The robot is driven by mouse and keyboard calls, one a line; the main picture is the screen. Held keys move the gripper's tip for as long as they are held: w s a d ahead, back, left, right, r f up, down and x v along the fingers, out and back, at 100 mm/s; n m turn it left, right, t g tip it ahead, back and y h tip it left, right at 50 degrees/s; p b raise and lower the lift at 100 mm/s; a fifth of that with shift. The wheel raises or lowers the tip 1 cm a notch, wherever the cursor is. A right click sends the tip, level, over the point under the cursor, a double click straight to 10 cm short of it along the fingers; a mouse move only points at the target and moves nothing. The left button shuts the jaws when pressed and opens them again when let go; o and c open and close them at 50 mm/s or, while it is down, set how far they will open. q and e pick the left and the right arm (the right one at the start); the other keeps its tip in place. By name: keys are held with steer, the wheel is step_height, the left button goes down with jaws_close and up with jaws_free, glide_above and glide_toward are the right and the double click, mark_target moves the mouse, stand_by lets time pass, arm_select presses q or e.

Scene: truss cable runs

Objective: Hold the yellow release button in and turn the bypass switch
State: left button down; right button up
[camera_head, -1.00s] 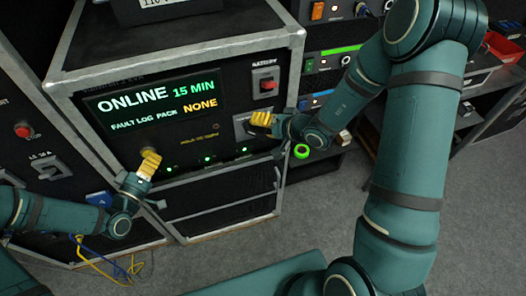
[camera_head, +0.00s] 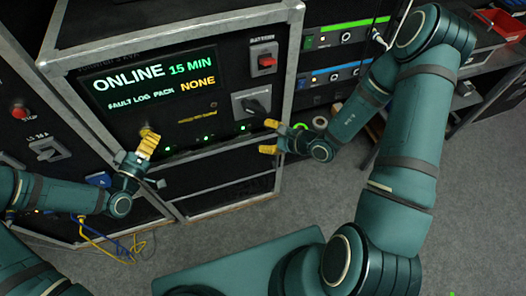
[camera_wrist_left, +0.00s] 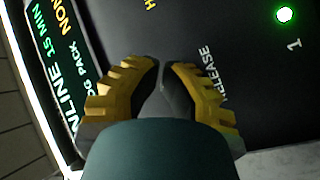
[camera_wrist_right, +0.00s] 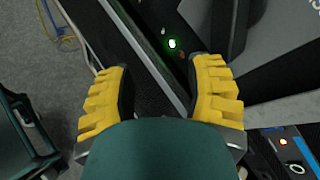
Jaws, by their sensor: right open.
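The bypass switch (camera_head: 257,105) is a dark rotary handle on a light grey plate on the black panel. My right gripper (camera_head: 270,137) is open and empty, below and right of the switch, apart from it. In the right wrist view its fingers (camera_wrist_right: 161,90) stand wide apart. My left gripper (camera_head: 147,142) is at the panel under the display, fingertips at the release button's place. In the left wrist view its fingers (camera_wrist_left: 163,70) are nearly together, beside a partly covered "RELEASE" label (camera_wrist_left: 205,75). The yellow button itself is hidden by the fingers or cannot be told apart from them.
The display (camera_head: 150,85) reads "ONLINE 15 MIN" and "FAULT LOG PACK NONE". A red-handled switch (camera_head: 264,58) sits above the bypass switch. Green lights line the panel's lower part. A green ring (camera_head: 300,127) lies behind my right gripper. Blue and yellow cables (camera_head: 100,235) hang at lower left.

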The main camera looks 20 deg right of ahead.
steer(key=s+a+m+t, duration=0.1)
steer(key=m, duration=0.5)
steer(key=s+f+m+t+y, duration=0.1)
steer(key=m, duration=0.5)
steer(key=s+a+f+m+t, duration=0.1)
steer(key=m+t, duration=0.1)
steer(key=m, duration=0.4)
steer(key=shift+s+a+f+m+y, duration=0.2)
steer(key=shift+s+a+m+y, duration=0.1)
steer(key=shift+y, duration=0.1)
arm_select(q)
steer(key=shift+s, duration=0.9)
arm_select(e)
steer(key=shift+f, duration=0.1)
arm_select(q)
steer(key=s, duration=0.5)
steer(key=shift+b, duration=0.4)
arm_select(e)
steer(key=shift+f, duration=0.3)
